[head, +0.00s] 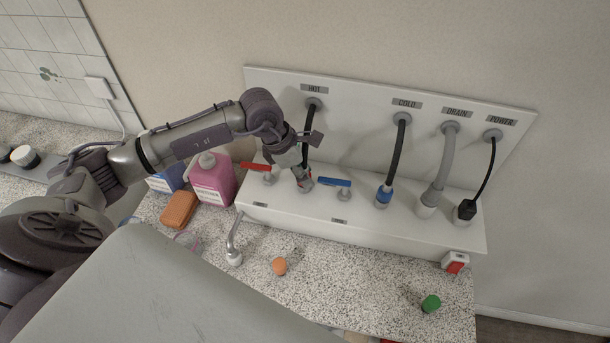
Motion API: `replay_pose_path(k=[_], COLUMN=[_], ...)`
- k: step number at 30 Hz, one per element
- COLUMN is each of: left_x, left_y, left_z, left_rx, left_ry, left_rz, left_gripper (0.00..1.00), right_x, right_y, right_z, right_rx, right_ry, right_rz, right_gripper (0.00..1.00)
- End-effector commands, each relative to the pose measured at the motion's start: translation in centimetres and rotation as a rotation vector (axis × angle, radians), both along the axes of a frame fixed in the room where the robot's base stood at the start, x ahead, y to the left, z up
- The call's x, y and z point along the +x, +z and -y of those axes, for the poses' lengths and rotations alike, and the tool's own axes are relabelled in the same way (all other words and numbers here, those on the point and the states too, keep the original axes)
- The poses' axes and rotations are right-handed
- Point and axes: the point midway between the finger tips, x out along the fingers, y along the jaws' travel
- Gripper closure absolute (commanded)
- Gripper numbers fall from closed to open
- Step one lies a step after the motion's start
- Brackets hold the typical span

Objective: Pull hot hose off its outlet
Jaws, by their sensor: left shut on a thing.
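The hot hose (308,124) is a black hose that hangs from a round port under the HOT label on the white panel. Its lower end runs down to my left gripper (304,181), which is shut on the hose end just above the ledge. My right gripper is not in view.
The cold hose (397,150), grey drain hose (443,160) and black power plug (466,209) stand to the right. A pink jug (214,182) and an orange sponge (179,210) are below my left arm.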

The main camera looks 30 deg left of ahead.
Motion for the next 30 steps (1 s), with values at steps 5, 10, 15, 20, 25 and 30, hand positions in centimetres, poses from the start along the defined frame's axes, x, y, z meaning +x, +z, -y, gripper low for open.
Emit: replay_pose_path(k=[5, 10, 15, 20, 25, 30], left_x=[0.1, 0.1, 0.1, 0.1, 0.1, 0.1], left_y=[0.9, 1.5, 2.0, 2.6, 3.1, 3.2], left_z=[0.0, 0.0, 0.0, 0.0, 0.0, 0.0], left_rx=[-0.001, 0.0, -0.001, 0.0, 0.0, 0.0], left_ry=[0.0, 0.0, 0.0, 0.0, 0.001, 0.001], left_rz=[0.004, 0.003, 0.004, 0.004, 0.003, 0.002], left_gripper=[1.0, 1.0, 1.0, 1.0, 1.0, 1.0], right_x=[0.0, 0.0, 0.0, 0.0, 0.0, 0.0], right_y=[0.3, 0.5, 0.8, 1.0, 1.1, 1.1], right_z=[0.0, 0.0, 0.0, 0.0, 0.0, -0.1], right_rx=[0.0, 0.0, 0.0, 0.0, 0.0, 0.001], right_ry=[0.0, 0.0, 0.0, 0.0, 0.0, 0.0], right_rz=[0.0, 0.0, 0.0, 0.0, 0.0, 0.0], right_gripper=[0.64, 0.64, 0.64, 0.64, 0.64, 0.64])
